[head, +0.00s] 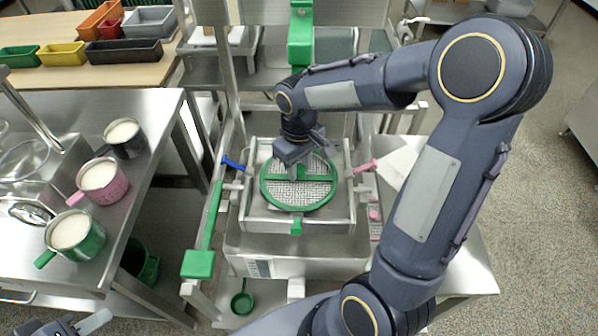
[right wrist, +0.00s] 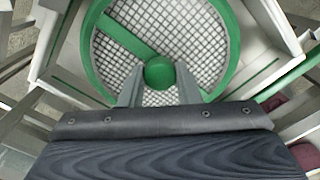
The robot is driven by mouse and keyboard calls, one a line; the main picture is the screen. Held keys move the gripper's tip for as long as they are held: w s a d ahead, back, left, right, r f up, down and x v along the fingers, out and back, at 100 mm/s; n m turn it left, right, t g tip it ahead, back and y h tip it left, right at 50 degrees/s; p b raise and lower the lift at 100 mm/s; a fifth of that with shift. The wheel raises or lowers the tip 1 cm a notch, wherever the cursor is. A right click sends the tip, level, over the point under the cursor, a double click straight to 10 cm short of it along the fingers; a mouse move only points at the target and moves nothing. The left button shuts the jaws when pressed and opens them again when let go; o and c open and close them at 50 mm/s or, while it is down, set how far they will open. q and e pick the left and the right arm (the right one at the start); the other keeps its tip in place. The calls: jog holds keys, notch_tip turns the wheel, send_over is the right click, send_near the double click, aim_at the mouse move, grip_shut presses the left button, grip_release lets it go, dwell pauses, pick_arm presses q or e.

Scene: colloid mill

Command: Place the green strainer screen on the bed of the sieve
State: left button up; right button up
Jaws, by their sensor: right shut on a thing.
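The green strainer screen (head: 287,195) is a round mesh disc with a green rim, a crossbar and a central knob. It shows inside the square metal frame of the sieve (head: 255,222), seemingly level; I cannot tell whether it touches the bed. My right gripper (head: 292,172) is above the screen's middle. In the right wrist view its fingers are shut on the screen's round green knob (right wrist: 159,73), and the mesh (right wrist: 175,25) spreads beyond. My left gripper (head: 85,325) is at the lower left edge of the head view, partly cut off, away from the sieve.
A blue handle (head: 234,163) and a pink handle (head: 366,166) flank the sieve. A green lever (head: 205,240) stands at its left. Cups with pale contents, such as the pink cup (head: 103,182), stand on the left steel table (head: 150,215). Coloured bins (head: 62,54) are at the back left.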

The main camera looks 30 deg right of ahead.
notch_tip(320, 180, down, 2)
jog(key=shift+f, duration=0.2)
jog(key=shift+f, duration=0.1)
jog(key=o, duration=1.1)
